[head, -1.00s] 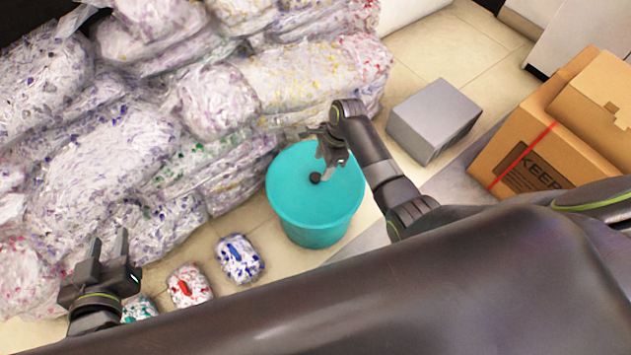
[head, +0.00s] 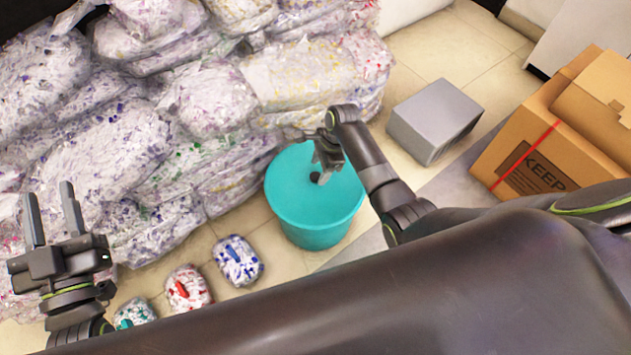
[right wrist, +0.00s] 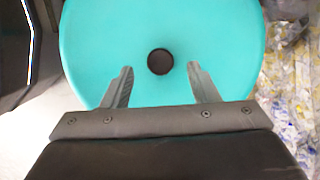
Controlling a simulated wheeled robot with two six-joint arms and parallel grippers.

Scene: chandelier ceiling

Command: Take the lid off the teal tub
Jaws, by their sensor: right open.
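The teal tub (head: 312,232) stands on the floor with its flat teal lid (head: 290,185) on top. A small dark round knob (head: 315,177) sits at the lid's middle. My right gripper (head: 322,172) is over the lid beside the knob. In the right wrist view the lid (right wrist: 100,45) fills most of the picture, and the knob (right wrist: 160,61) lies just ahead of and between the open fingertips of my right gripper (right wrist: 160,70). Nothing is between those fingers. My left gripper (head: 52,205) is open and empty at the far left, in front of the bag pile.
Large clear bags of shreds (head: 180,110) are piled behind and left of the tub. Several small bags (head: 238,261) lie on the floor at its left. A grey box (head: 435,120) and a cardboard box (head: 535,150) stand to the right.

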